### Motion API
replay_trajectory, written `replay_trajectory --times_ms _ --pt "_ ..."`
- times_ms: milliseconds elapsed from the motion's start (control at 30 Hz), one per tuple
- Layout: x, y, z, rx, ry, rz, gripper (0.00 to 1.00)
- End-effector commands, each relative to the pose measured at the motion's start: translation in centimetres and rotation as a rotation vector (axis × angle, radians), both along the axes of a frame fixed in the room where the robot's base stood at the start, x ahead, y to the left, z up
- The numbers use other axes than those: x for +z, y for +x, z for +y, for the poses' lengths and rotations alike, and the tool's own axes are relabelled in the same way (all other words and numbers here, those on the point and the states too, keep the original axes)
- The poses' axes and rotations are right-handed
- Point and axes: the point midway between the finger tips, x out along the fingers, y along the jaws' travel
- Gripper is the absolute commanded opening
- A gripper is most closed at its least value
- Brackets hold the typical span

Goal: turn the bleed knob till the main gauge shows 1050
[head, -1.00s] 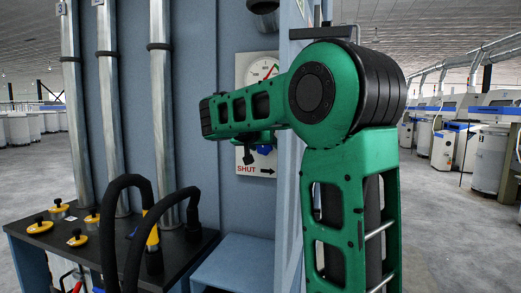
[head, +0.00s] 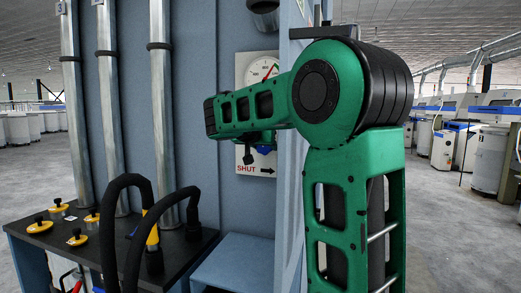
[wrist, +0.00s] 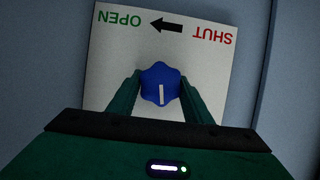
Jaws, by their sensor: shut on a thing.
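The blue bleed knob (wrist: 159,77) sits on a white plate (wrist: 110,60) in the wrist view, where the lettering is upside down. Its white mark points down in that view. My gripper (wrist: 160,84) has one finger on each side of the knob and is shut on it. In the head view my green arm covers most of the knob area. The main gauge (head: 259,68) is a round white dial on the panel, partly hidden by my arm. Its reading is too small to tell.
Green OPEN and red SHUT lettering with a black arrow (wrist: 165,25) is on the plate. A dark table (head: 60,232) with yellow-based knobs (head: 77,238) and black hoses (head: 122,215) stands at left. A blue panel edge (head: 291,130) is close beside my arm.

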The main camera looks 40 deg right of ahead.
Motion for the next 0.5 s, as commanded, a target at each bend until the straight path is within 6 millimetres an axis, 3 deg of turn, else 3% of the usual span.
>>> replay_trajectory --times_ms 33,67,100,133,500 --pt "0.03 -0.03 0.01 -0.001 0.0 0.0 0.23" --pt "0.03 -0.04 0.0 -0.001 0.0 0.0 0.5" --pt "0.03 -0.03 0.01 -0.001 0.0 0.0 0.6" --pt "0.03 -0.03 0.01 -0.001 0.0 0.0 0.63" --pt "0.17 -0.18 0.35 0.0 0.0 0.001 0.63"
